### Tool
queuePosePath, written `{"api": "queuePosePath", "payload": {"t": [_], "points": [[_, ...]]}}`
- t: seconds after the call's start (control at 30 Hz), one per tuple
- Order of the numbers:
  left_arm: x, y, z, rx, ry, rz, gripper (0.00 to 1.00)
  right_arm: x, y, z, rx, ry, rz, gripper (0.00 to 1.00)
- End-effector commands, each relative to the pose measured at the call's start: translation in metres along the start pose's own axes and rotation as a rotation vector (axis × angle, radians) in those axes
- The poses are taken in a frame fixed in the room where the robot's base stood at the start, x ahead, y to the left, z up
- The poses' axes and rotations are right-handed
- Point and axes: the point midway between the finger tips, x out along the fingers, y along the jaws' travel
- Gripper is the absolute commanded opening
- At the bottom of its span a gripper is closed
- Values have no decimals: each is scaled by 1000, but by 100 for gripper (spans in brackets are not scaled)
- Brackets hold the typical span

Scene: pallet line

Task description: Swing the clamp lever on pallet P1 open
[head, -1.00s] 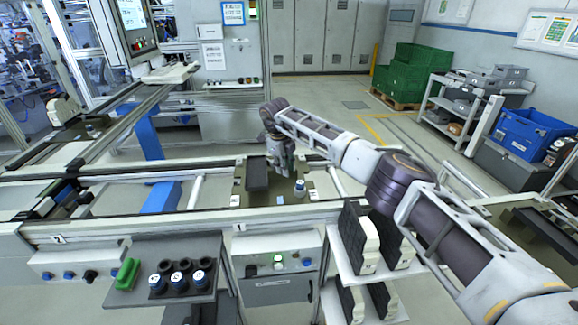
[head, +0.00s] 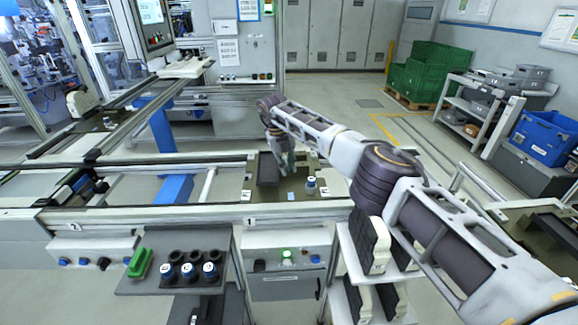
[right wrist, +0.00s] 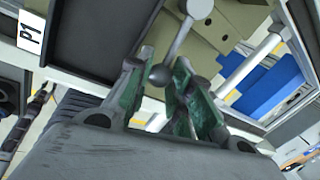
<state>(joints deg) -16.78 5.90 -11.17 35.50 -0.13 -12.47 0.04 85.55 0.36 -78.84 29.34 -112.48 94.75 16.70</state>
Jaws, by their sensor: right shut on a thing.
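Pallet P1 (head: 281,202) lies on the conveyor line in the middle of the head view. It carries a dark block (head: 267,169); its "P1" label (right wrist: 30,32) shows in the right wrist view. My right gripper (head: 285,168) reaches down over the pallet, just right of the block. In the right wrist view my right gripper (right wrist: 157,88) has its green-padded fingers shut around the ball end of the grey clamp lever (right wrist: 176,42). The lever runs up and right to a round grey hub. In the head view the lever is hidden by the gripper. My left gripper is not in view.
A dark tray (head: 170,278) with several round parts and a green piece (head: 139,263) is at the front. A rack (head: 372,240) of dark and white parts stands front right.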

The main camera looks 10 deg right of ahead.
Motion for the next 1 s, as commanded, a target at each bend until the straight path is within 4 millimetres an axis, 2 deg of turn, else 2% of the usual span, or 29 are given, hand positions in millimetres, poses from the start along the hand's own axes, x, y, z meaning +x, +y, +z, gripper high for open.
{"api": "queuePosePath", "payload": {"t": [0.4, 0.97, 1.0], "points": [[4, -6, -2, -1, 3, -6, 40, -2, 7, 2, 83, 15, 0, 0], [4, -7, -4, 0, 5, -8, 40, -2, 8, 2, 99, 18, 1, 0], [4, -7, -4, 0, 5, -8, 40, -2, 8, 3, 99, 17, 1, 23]]}}
